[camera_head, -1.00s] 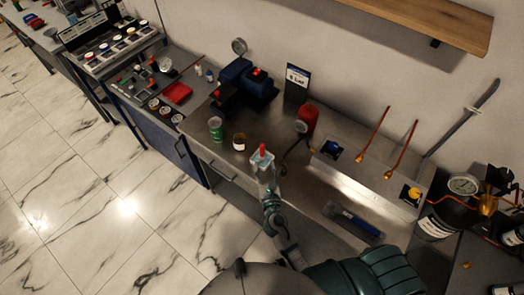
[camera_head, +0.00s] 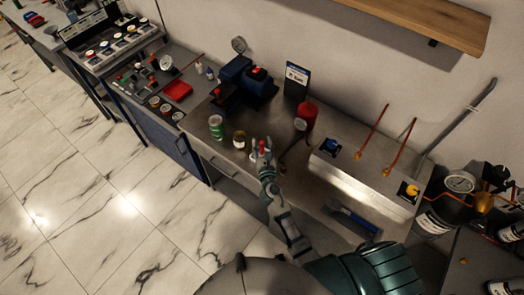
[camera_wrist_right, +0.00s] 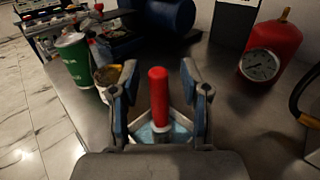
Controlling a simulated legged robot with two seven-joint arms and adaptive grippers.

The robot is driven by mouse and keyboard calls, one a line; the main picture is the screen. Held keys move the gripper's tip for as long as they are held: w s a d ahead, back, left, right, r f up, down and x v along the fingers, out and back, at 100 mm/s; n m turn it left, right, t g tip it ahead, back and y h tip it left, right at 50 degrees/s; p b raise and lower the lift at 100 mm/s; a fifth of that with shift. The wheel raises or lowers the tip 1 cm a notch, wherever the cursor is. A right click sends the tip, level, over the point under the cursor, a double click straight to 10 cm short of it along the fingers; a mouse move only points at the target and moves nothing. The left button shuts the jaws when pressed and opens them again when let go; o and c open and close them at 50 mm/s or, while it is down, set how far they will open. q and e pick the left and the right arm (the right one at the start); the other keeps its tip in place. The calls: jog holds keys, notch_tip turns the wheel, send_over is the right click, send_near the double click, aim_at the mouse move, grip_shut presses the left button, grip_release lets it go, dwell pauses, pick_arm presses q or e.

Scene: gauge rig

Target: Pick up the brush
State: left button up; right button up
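A red upright stick, handle-like with a pale collar at its foot, stands between the fingers of my right gripper (camera_head: 262,146). In the right wrist view the red stick (camera_wrist_right: 159,95) has a gap to each finger of the gripper (camera_wrist_right: 163,85), which is open. I cannot tell whether this stick is the brush's handle; its lower end is hidden. A blue-handled tool (camera_head: 352,222), possibly a brush, lies on the bench at the front right, apart from the gripper. My left gripper is not in view.
A green can (camera_head: 216,127) and a small jar (camera_head: 239,140) stand left of the gripper. A red cylinder (camera_head: 306,117) with a gauge (camera_head: 300,124) and hose is to the right. A blue machine (camera_head: 244,78) stands behind. The metal box (camera_head: 364,178) is further right.

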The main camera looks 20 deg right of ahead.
grip_shut()
jog(key=shift+a, duration=0.1)
notch_tip(320, 180, up, 3)
jog(key=shift+r+p, duration=0.2)
jog(key=shift+p, duration=0.85)
jog(key=shift+s+r, duration=0.2)
jog(key=shift+s, duration=0.05)
jog(key=s+a+b, duration=0.1)
jog(key=s, duration=0.6)
jog(key=s+a+r, duration=0.1)
jog(key=s+a, duration=0.1)
jog(key=s, duration=0.6)
jog(key=shift+a+r+b, duration=0.15)
jog(key=shift+a+b, duration=0.15)
jog(key=shift+b, duration=0.1)
